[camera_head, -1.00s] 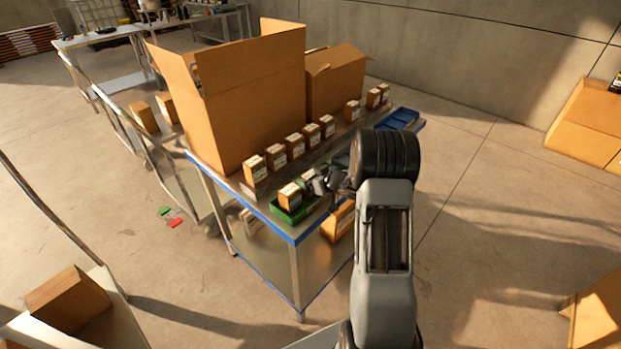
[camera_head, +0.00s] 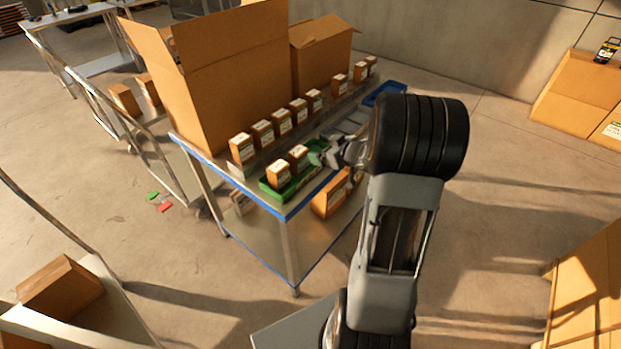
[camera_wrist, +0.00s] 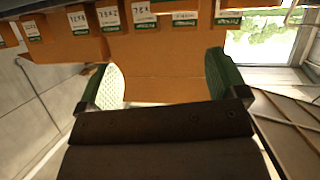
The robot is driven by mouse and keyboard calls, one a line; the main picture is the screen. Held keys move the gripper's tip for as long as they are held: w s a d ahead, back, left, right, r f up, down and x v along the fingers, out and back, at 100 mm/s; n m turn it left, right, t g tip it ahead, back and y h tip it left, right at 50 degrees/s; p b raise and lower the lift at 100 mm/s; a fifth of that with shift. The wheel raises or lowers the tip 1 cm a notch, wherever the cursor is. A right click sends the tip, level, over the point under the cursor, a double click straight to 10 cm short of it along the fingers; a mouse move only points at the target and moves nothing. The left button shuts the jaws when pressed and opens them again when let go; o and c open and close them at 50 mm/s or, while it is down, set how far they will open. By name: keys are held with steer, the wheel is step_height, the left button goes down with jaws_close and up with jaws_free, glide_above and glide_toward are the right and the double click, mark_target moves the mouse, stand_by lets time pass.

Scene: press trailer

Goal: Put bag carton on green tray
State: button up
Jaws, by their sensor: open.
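The green tray (camera_head: 291,190) lies on the near end of the blue-edged table. Two small brown cartons with white and green labels stand in it, a nearer carton (camera_head: 278,174) and a farther carton (camera_head: 298,158). I cannot read which one is the bag carton. My gripper (camera_head: 322,156) is just right of the farther carton, at the tray's far end. In the wrist view, my gripper's two green-backed pads (camera_wrist: 163,82) are wide apart with nothing between them. Part of my gripper is hidden behind my arm in the head view.
Several similar cartons (camera_head: 262,133) stand in a row on a raised ledge behind the tray. A large open box (camera_head: 235,80) rises behind them. A blue tray (camera_head: 385,93) lies at the table's far end. A bigger carton (camera_head: 331,197) sits on the lower shelf.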

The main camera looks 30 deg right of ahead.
steer(key=s+a+r+m+g+h, duration=0.2)
steer(key=s+a+r+m+h, duration=0.25)
steer(key=r+h, duration=0.35)
steer(key=s+a+g+y, duration=0.4)
steer(key=s+a+g, duration=0.2)
steer(key=s+a, duration=0.6)
steer(key=s, duration=0.4)
steer(key=shift+s+a, duration=0.3)
